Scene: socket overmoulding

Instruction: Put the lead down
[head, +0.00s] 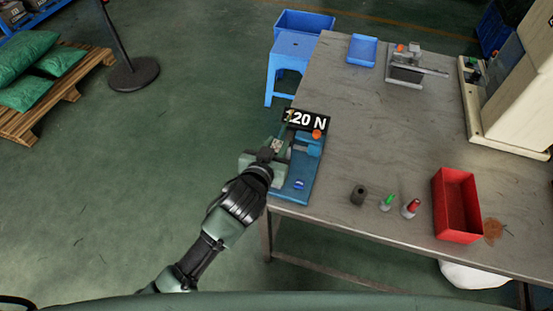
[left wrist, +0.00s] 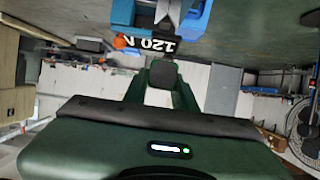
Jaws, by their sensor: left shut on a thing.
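My left gripper (head: 272,152) is at the left edge of the table, over the near left side of a blue test fixture (head: 300,180). It is shut on a small dark piece (left wrist: 162,74), which shows between the fingers in the left wrist view. I take this piece to be an end of the lead; the rest of the lead is hidden or too small to make out. The fixture has an orange knob (head: 316,134) and a black display (head: 306,120) reading "120 N". My right gripper is not in view.
On the table (head: 390,130) stand a dark cylinder (head: 359,195), a green-topped piece (head: 386,203), a red-topped piece (head: 411,208) and a red bin (head: 457,205). A blue tray (head: 362,50) and a metal clamp device (head: 412,65) are at the back. The table's middle is clear.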

